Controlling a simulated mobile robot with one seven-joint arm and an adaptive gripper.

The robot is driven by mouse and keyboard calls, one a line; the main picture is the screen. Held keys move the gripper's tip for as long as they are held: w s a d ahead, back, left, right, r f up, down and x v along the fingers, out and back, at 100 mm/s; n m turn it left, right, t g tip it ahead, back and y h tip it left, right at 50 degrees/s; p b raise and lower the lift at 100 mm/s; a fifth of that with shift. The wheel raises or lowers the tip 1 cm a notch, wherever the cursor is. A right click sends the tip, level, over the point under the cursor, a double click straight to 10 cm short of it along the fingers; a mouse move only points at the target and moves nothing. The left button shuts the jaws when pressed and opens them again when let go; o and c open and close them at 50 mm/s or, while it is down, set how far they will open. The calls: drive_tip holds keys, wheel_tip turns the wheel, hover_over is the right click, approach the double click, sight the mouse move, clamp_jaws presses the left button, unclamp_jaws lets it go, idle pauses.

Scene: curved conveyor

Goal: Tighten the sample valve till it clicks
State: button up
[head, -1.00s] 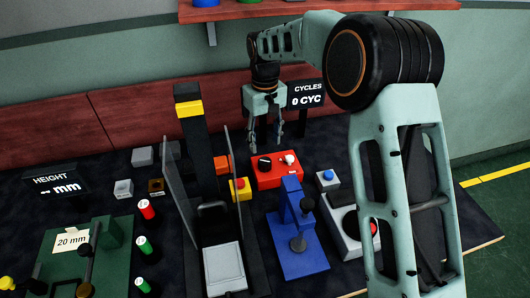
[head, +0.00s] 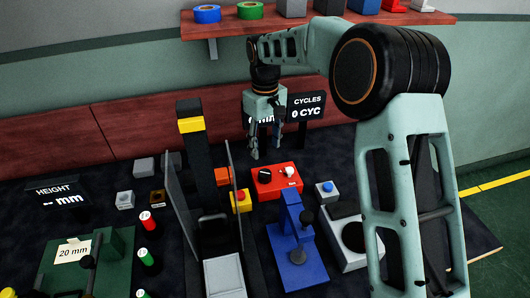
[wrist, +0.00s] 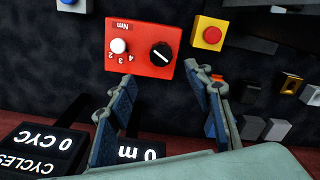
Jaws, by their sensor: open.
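No part is labelled as the sample valve, so I cannot tell which one it is. A red box (head: 278,181) marked Nm stands on the dark table, with a black knob (head: 264,176) and a white knob (head: 289,173) on top. In the wrist view the black knob (wrist: 161,52) has a white pointer line, and the white knob (wrist: 118,46) has a scale with numbers. A blue stand (head: 298,262) with a black round knob (head: 306,217) is in front of the red box. My gripper (head: 266,154) points down, open and empty, just behind the red box, apart from it.
A yellow box with a red button (head: 241,200) and a tall black frame with clear side panels (head: 181,210) stand left of the red box. A grey box with a blue button (head: 328,191) is at its right. Display signs (head: 307,107) stand behind my gripper.

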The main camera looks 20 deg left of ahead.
sight(265, 173)
wheel_tip(265, 173, down, 11)
drive_tip(key=n+p, duration=0.2)
drive_tip(key=n, duration=0.2)
drive_tip(key=shift+p, duration=0.35)
drive_tip(key=c, duration=1.2)
drive_tip(key=shift+o, duration=0.2)
drive_tip(key=shift+f+m+b, duration=0.1)
drive_tip(key=shift+m+b, duration=0.55)
drive_tip(key=shift+m, duration=0.15)
drive_tip(key=shift+m+b, duration=0.45)
drive_tip(key=shift+m, duration=0.75)
